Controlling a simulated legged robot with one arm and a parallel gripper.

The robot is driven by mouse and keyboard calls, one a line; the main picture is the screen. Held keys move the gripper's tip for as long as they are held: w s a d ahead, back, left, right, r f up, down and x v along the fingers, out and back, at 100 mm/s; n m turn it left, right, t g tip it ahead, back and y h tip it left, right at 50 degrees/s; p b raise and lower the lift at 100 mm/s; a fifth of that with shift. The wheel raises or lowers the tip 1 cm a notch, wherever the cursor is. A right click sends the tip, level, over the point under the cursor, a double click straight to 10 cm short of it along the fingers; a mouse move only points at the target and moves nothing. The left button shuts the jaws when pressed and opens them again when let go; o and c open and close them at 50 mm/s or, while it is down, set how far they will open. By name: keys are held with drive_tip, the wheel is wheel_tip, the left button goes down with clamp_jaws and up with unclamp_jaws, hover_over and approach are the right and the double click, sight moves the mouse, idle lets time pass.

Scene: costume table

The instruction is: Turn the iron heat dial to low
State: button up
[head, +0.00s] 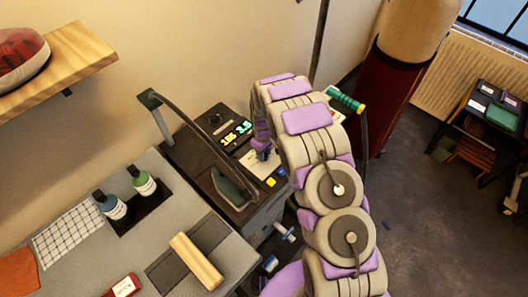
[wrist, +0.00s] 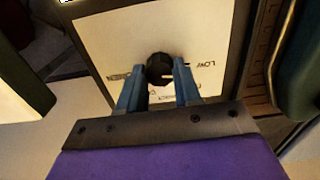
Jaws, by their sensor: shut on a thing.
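The heat dial (wrist: 159,68) is a small black knob on a white panel (wrist: 110,40), seen in the wrist view. The word LOW is printed right of it and a partly covered word ending in EN is on its left. My gripper (wrist: 159,76) has its two blue-grey fingers on either side of the knob, shut on it. The dial's pointer direction is not clear. In the head view, my gripper (head: 262,150) is over the white panel (head: 260,165) of the dark iron station, and the dial is hidden. A dark iron (head: 228,190) rests on the station.
A curved dark hose (head: 195,128) arches over the station.

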drive_tip(key=o, duration=1)
drive_tip(key=shift+o, duration=0.2)
drive_tip(key=shift+r, duration=0.1)
wheel_tip(320, 180, up, 17)
drive_tip(key=shift+p, duration=0.4)
drive_tip(key=shift+r, duration=0.1)
